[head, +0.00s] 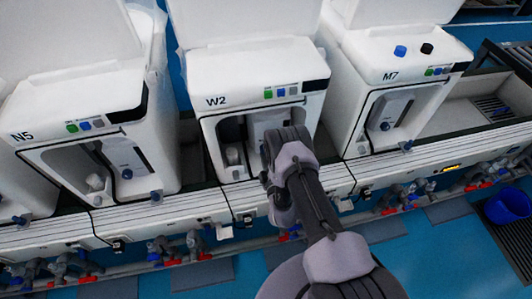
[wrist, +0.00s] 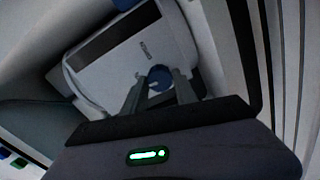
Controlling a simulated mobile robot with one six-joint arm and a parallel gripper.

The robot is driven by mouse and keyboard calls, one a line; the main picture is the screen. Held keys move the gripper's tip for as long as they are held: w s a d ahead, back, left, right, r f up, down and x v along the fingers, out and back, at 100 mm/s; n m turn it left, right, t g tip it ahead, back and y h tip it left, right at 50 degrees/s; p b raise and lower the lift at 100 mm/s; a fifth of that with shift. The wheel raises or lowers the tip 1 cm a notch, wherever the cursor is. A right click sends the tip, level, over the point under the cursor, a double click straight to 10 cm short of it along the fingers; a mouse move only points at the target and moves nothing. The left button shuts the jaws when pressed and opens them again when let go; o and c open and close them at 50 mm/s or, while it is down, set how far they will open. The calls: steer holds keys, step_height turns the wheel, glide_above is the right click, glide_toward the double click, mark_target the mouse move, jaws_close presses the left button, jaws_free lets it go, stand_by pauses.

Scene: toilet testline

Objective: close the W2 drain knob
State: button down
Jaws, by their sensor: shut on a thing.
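The W2 unit (head: 262,78) is the white machine in the middle of the head view, with its label at the left of its front and an open bay below. My gripper (wrist: 160,82) reaches into this bay; my arm hides its fingers and the knob in the head view. In the wrist view, a round blue knob (wrist: 159,73) sits between the two grey fingers, in front of a white panel (wrist: 125,62) with a dark strip. The fingers are shut on the knob. The knob's turn angle cannot be told.
The N5 unit (head: 75,98) stands to the left and the M7 unit (head: 400,65) to the right, each with blue knobs. Pipes with red and blue fittings (head: 172,247) run below the front ledge. A blue bucket (head: 508,207) stands at the far right.

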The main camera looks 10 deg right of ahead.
steer(key=shift+w+r+n, duration=0.1)
steer(key=shift+r+n, duration=0.1)
steer(key=shift+n, duration=0.4)
steer(key=c, duration=1)
jaws_free()
steer(key=shift+f, duration=0.1)
steer(key=shift+o, duration=0.2)
steer(key=shift+f, duration=0.1)
